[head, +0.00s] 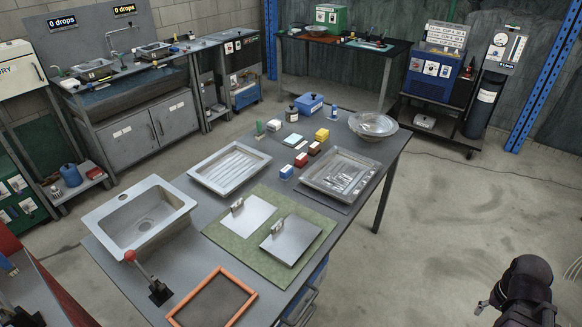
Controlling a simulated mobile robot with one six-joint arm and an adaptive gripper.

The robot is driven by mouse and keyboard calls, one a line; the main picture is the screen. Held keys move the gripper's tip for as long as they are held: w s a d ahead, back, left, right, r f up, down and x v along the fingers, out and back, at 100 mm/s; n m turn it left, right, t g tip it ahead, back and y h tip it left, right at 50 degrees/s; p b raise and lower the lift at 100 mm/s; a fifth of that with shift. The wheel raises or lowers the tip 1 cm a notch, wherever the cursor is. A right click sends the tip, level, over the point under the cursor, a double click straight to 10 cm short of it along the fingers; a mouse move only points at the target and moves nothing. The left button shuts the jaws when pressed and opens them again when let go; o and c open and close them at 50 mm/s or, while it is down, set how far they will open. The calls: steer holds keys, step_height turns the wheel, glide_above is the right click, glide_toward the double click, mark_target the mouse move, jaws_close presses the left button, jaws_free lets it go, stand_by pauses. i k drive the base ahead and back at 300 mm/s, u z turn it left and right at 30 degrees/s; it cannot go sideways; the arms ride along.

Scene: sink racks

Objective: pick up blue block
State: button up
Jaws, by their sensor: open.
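A small blue block (286,172) with a paler top stands on the grey worktable. It is the nearest in a short diagonal row, in the gap between two metal trays. My gripper (487,313) is at the lower right, beyond the table's right side and far from the block. It is small, dark and partly hidden by my arm. It is open, and nothing shows in it.
Red (301,160) and yellow (321,135) blocks continue the row. The left tray (230,168) and right tray (341,174) flank it. A metal bowl (373,124) and blue box (309,103) stand behind. The floor right of the table is clear.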

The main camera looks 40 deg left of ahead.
mark_target(286, 173)
steer(key=u, duration=0.4)
steer(key=i, duration=0.7)
steer(key=u, duration=0.8)
steer(key=i, duration=0.55)
steer(key=u, duration=0.3)
